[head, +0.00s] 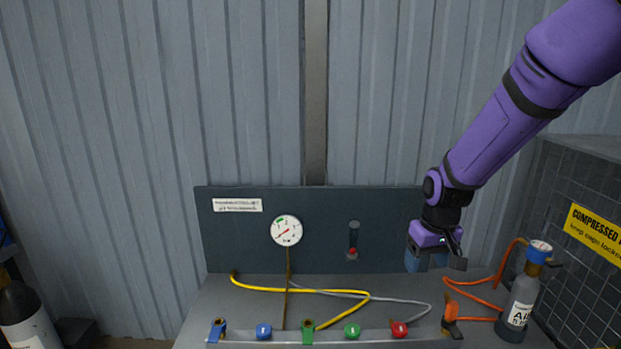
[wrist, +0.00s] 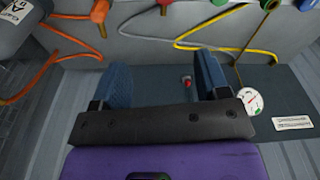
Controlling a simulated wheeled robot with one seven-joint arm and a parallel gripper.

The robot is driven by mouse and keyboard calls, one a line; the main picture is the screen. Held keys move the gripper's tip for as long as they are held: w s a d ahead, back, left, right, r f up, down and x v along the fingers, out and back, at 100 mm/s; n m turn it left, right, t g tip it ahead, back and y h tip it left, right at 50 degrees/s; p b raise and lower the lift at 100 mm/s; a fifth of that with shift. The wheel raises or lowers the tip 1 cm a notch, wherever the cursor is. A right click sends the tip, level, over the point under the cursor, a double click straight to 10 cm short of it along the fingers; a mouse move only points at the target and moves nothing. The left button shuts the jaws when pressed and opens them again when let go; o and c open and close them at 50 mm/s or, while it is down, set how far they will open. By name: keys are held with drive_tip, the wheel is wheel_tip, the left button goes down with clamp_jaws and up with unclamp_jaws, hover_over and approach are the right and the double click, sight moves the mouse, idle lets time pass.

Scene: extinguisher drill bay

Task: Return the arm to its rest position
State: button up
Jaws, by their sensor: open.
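My purple arm (head: 485,140) reaches in from the upper right in the head view. My gripper (head: 435,262) hangs at its end, above the right part of the bench and in front of the dark back panel (head: 320,225). In the wrist view my gripper (wrist: 160,85) shows two blue-padded fingers spread apart with nothing between them. A small red-tipped fitting (wrist: 186,82) on the panel shows in the gap beyond the fingers. It also shows in the head view (head: 352,253), left of the gripper.
The bench (head: 225,300) carries yellow, grey and orange hoses and a row of coloured knobs. A round gauge (head: 286,231) is on the panel. A dark bottle with a blue top (head: 518,305) stands at the right, beside a mesh cage (head: 585,240). Another bottle (head: 22,315) is at far left.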

drive_tip(key=s+d+r+m+t, duration=0.1)
drive_tip(key=s+d+r+t, duration=0.15)
drive_tip(key=s+r, duration=0.95)
drive_tip(key=s+d+r, duration=0.1)
drive_tip(key=s+r, duration=0.3)
drive_tip(key=s, duration=0.3)
drive_tip(key=s+d+r+m+t, duration=0.1)
drive_tip(key=s+r, duration=0.3)
drive_tip(key=s, duration=0.3)
drive_tip(key=shift+d, duration=0.25)
drive_tip(key=shift+w+r+t, duration=0.1)
drive_tip(key=shift+t, duration=0.15)
idle(0.5)
